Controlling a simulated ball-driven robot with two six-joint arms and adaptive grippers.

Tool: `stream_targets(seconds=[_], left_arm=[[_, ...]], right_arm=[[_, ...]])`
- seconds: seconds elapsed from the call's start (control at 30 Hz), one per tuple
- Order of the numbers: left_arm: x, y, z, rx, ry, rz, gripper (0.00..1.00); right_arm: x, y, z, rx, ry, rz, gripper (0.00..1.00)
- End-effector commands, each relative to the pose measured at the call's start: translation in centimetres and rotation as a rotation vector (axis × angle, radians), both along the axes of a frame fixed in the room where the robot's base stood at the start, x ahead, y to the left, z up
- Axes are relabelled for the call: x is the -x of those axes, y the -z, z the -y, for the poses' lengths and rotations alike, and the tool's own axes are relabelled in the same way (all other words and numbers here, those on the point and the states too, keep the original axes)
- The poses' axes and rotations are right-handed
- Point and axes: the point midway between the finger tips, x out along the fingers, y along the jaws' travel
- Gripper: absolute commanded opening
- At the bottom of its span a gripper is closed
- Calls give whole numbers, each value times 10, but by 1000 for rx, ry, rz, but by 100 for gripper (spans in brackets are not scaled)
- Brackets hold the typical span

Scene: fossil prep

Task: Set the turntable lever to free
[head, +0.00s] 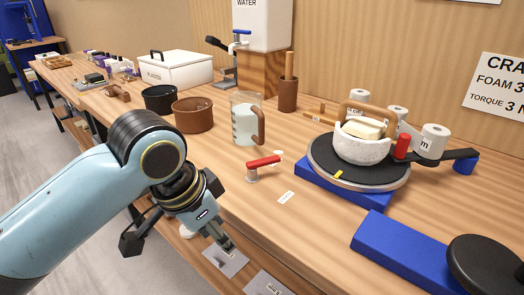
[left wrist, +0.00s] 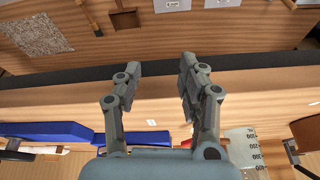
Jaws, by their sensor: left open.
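A red-handled lever (head: 264,162) on a silver post stands on the bench, left of the turntable. The turntable (head: 330,172) is a black disc with a yellow mark, on a blue base. My left gripper (head: 226,242) is open and empty, low in front of the bench edge, apart from the lever. Its two fingers show in the left wrist view (left wrist: 158,72). My right gripper is not in view.
A clear measuring jug (head: 245,120) stands behind the lever. The bench around the label is clear.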

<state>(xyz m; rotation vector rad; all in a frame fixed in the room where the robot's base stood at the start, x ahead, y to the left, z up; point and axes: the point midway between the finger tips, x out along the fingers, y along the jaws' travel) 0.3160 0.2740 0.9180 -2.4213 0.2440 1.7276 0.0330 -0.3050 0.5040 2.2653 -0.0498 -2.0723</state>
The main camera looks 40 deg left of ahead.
Motion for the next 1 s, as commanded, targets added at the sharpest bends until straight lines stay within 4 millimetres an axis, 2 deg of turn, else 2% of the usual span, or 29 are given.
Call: stream_targets(seconds=[0.03,0.27,0.5,0.67,0.8,1.0], left_arm=[[-10,-27,1,-2,41,23,40],[-61,-59,-12,18,159,29,40],[-114,-111,-37,37,259,41,40],[-135,-144,-52,49,303,48,40],[-142,-144,-53,57,314,48,40],[-153,-109,-45,61,314,46,40]], right_arm=[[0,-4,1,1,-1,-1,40],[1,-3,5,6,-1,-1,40],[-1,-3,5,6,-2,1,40],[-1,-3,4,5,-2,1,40],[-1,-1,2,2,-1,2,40],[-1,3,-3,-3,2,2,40]])
